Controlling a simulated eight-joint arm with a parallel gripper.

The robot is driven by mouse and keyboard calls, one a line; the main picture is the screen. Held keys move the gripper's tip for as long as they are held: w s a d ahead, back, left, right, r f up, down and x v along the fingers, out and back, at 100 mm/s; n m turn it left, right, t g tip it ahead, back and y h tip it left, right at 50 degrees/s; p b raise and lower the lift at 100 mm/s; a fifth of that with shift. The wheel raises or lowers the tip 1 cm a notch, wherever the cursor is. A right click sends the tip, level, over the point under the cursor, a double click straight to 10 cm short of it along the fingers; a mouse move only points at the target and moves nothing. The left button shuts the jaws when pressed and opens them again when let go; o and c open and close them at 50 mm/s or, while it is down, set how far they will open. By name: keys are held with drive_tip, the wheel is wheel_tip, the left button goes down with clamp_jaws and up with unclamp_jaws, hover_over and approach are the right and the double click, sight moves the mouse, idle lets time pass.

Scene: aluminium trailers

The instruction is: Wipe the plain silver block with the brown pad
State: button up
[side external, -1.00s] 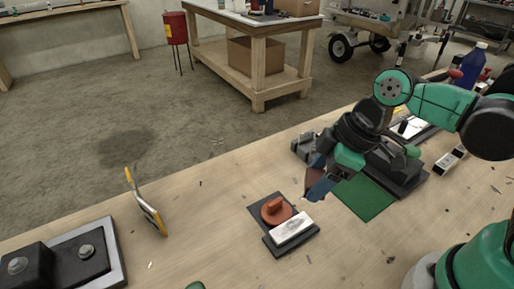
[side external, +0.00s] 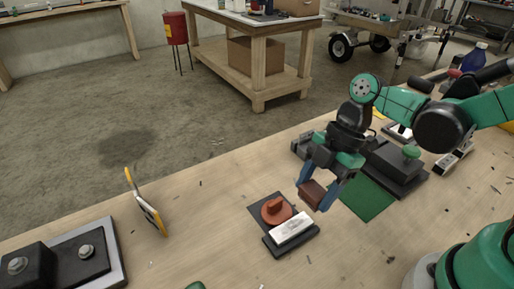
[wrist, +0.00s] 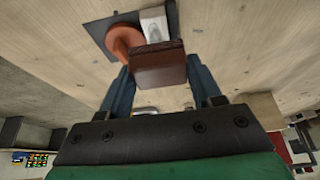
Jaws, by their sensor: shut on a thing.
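The plain silver block (side external: 291,229) lies on a dark base plate (side external: 301,245) on the workbench, and it also shows in the wrist view (wrist: 154,24). My gripper (side external: 318,194) is shut on the brown pad (side external: 312,194), a brown block between its two blue fingers. In the wrist view the brown pad (wrist: 159,66) fills the space between the fingertips and hides the near end of the silver block. In the side view the pad is above and to the right of the silver block, apart from it.
An orange round piece with a raised grip (side external: 275,209) sits right behind the silver block on a dark plate. A green mat (side external: 368,199) and a dark block with a green knob (side external: 397,166) are to the right. A yellow-edged tool (side external: 147,205) stands left. Bench between is clear.

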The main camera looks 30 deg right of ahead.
sight(307, 217)
wheel_tip(307, 217, down, 5)
drive_tip(key=shift+w+f, duration=0.1)
drive_tip(key=shift+a, duration=0.4)
drive_tip(key=shift+c, duration=0.5)
drive_tip(key=shift+a, duration=3.35)
drive_tip(key=shift+d, duration=3.8)
wheel_tip(307, 217, up, 2)
drive_tip(key=shift+r, duration=3)
